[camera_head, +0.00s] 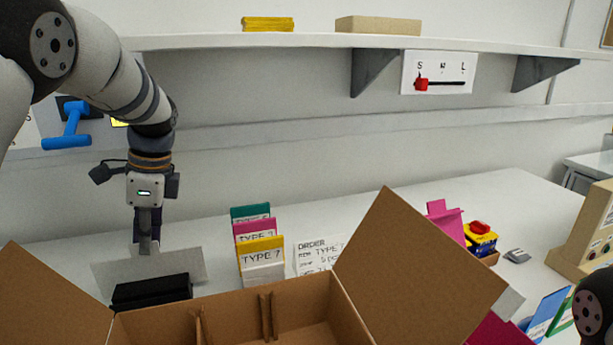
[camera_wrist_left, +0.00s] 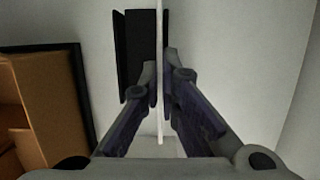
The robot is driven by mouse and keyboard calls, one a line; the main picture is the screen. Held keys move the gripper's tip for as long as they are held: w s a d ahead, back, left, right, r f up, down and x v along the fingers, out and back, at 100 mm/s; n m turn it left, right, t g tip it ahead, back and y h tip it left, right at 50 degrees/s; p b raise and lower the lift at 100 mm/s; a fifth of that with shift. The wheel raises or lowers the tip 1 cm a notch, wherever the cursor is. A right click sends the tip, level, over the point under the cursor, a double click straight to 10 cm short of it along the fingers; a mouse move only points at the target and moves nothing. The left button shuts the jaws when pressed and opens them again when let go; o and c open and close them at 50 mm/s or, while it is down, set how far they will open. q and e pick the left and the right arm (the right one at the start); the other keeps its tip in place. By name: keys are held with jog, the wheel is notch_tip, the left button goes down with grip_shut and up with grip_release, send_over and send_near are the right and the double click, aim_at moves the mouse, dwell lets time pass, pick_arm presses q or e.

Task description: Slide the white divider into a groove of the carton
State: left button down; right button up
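My right gripper is not in view.
A shelf (camera_head: 300,41) runs along the wall above.

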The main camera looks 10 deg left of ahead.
pick_arm(q)
notch_tip(320, 180, down, 2)
jog(key=shift+w, duration=0.1)
jog(key=shift+v, duration=1.8)
